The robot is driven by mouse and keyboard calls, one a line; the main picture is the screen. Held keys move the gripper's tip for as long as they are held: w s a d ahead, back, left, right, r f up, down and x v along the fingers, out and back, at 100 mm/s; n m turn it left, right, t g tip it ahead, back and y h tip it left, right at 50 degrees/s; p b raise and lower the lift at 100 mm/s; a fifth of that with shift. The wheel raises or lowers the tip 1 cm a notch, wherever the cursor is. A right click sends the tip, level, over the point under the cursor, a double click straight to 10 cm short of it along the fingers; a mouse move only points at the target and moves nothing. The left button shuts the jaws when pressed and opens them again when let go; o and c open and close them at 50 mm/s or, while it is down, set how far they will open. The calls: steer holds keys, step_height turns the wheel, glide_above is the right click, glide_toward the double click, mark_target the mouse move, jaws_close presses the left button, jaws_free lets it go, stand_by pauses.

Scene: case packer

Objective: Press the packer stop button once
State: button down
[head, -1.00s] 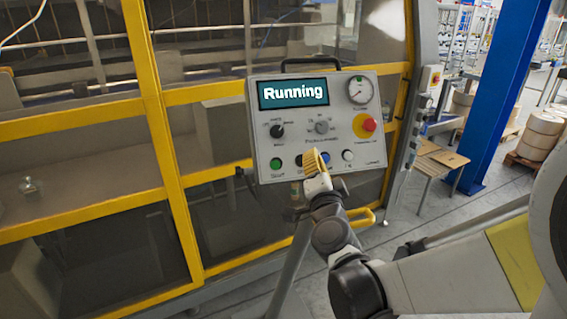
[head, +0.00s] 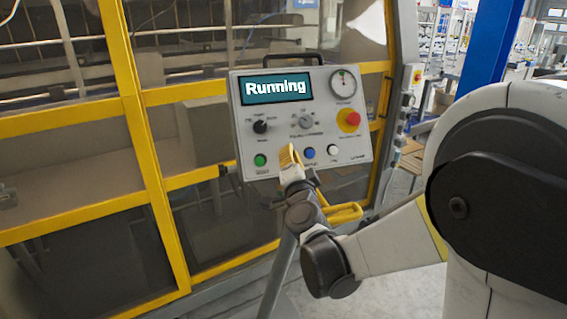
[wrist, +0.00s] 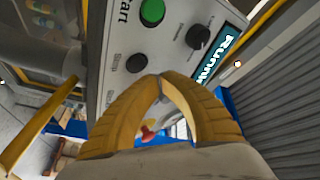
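The control panel (head: 330,130) is a light grey box whose display (head: 275,88) reads "Running". Along its bottom row are a green button (head: 260,160) marked Start, a blue button (head: 309,153) and a white button (head: 333,150).
A red emergency-type knob (head: 352,118) on a yellow base, two black and grey selector knobs and a gauge (head: 343,82) sit on the panel. A yellow-framed machine guard (head: 150,130) stands behind it. A yellow handle (head: 343,213) juts out below the panel.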

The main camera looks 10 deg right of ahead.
steer(key=shift+w+f, duration=0.35)
steer(key=shift+w, duration=0.25)
stand_by(1.1)
steer(key=shift+w+f+b, duration=0.2)
steer(key=shift+w+b, duration=0.15)
steer(key=shift+b, duration=0.1)
steer(key=shift+w+f, duration=0.2)
steer(key=shift+w, duration=0.1)
stand_by(0.5)
steer(key=shift+r, duration=0.1)
steer(key=shift+s+r, duration=0.3)
steer(key=shift+s, duration=0.4)
steer(key=s+r, duration=0.1)
steer(key=s+p, duration=0.1)
steer(key=s, duration=0.1)
steer(key=s+r+p, duration=0.1)
steer(key=shift+s+r, duration=0.15)
steer(key=shift+r, duration=0.15)
